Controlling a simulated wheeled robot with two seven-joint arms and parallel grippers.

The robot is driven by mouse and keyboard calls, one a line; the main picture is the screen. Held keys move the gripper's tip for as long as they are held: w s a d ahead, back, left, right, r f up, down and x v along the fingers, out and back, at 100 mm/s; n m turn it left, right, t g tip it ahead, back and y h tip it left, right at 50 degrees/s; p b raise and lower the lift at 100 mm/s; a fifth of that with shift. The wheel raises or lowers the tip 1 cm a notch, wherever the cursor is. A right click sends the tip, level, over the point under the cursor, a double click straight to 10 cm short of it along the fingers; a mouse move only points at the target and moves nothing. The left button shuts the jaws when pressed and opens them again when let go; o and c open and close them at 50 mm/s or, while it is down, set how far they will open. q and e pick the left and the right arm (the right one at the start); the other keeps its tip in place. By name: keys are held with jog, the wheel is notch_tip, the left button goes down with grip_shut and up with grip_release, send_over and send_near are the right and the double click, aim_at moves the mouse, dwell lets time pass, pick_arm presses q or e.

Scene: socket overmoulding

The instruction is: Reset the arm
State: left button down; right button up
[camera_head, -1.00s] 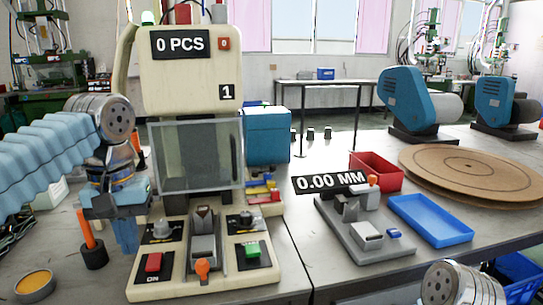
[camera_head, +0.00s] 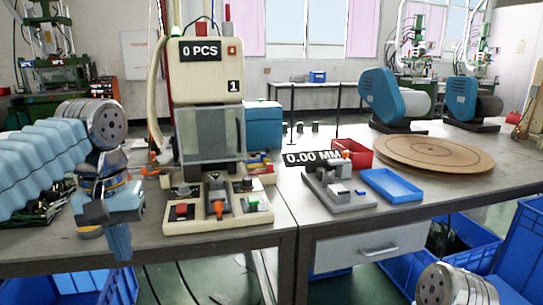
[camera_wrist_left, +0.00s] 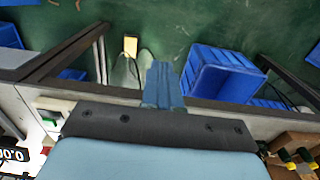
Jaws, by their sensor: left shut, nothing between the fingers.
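My left gripper (camera_head: 121,243) hangs at the front edge of the table, to the left of the cream overmoulding machine (camera_head: 205,75). Its fingers point down and are shut with nothing between them. In the left wrist view the shut fingers (camera_wrist_left: 161,85) stand over the table edge and the green floor. My left arm comes in from the left in its blue sleeve. Of my right arm only a silver joint shows at the bottom right of the head view; its gripper is out of view.
The machine's base with buttons (camera_head: 218,205) stands near the left gripper. A grey measuring fixture (camera_head: 335,192), a blue tray (camera_head: 392,185), a red bin (camera_head: 354,152) and a round brown board (camera_head: 434,154) lie to the right. Blue crates (camera_wrist_left: 222,75) stand on the floor below.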

pick_arm(q)
jog(key=w+d+f+m+h, duration=0.15)
jog(key=d+f, duration=0.25)
jog(key=f, duration=0.7)
jog(key=w+d+f+h, duration=0.1)
jog(key=w+d+f, duration=0.2)
jog(key=f, duration=0.9)
jog(key=w+d+f+m+h, duration=0.15)
jog(key=d+f, duration=0.25)
jog(key=f, duration=0.7)
jog(key=s+d+f+n, duration=0.1)
jog(key=s+f, duration=0.7)
jog(key=f, duration=0.2)
jog(key=s+d+f+n, duration=0.1)
jog(key=s+d+f, duration=0.1)
jog(key=s+f, duration=0.6)
notch_tip(320, 180, down, 4)
jog(key=shift+s+d+r+t, duration=0.15)
jog(key=shift+s+r+t, duration=0.1)
jog(key=shift+s+t, duration=0.05)
pick_arm(e)
jog(key=shift+s, duration=0.35)
